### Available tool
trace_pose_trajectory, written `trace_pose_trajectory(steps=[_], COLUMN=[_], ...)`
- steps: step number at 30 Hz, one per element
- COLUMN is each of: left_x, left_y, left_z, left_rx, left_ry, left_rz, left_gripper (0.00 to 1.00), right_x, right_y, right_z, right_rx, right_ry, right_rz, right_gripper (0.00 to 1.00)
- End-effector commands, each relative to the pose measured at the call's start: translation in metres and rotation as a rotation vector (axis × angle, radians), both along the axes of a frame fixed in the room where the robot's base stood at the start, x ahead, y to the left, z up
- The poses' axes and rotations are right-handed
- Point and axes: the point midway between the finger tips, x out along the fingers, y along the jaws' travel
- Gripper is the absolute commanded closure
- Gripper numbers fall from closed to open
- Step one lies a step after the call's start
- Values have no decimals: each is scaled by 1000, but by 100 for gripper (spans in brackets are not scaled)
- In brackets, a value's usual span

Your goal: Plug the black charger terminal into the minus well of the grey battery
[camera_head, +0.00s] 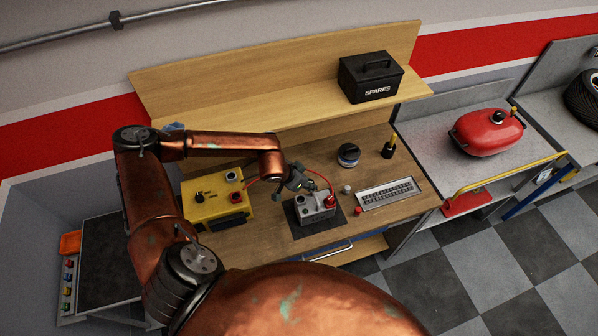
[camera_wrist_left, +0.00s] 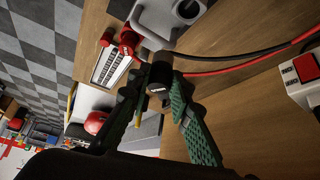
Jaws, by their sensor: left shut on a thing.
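The grey battery (camera_head: 316,209) sits on a dark mat on the wooden bench, below my left gripper (camera_head: 297,181). The battery (camera_wrist_left: 180,22) also shows at the top of the left wrist view, with a dark round well in its top face. The red terminal (camera_head: 330,201) stands at the battery's right side with a red cable. My left gripper (camera_wrist_left: 160,76) is shut on the black charger terminal (camera_wrist_left: 160,68), close to the battery. Whether the terminal's tip touches the battery I cannot tell. The terminal is hidden in the head view. My right gripper is not in view.
The yellow charger (camera_head: 212,200) stands left of the battery. A silver slotted tray (camera_head: 388,194), a round dark tin (camera_head: 349,155) and small knobs lie to the right. The black SPARES box (camera_head: 370,77) is on the shelf behind. Cables (camera_wrist_left: 240,62) cross beside my gripper.

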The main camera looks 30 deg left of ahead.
Motion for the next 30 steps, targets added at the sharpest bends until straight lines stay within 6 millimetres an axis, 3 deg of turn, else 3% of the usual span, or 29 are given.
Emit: trace_pose_trajectory(steps=[1, 3, 6, 18, 26, 30], left_x=[-5, -8, -11, -13, -14, -14], left_y=[12, 21, 29, 31, 32, 32], left_z=[4, 0, -3, -6, -7, -18], left_rx=[1, 1, -1, -2, -1, -1], left_ry=[5, 5, 1, 0, -6, -6], left_rz=[-14, -42, -68, -83, -80, -80], left_gripper=[100, 100, 100, 100, 100, 100], right_x=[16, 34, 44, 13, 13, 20], right_y=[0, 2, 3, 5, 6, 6], right_z=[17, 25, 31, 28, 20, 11], right_rx=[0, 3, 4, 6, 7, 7], right_ry=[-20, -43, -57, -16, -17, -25], right_rz=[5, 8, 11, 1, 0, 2], right_gripper=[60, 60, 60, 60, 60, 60])
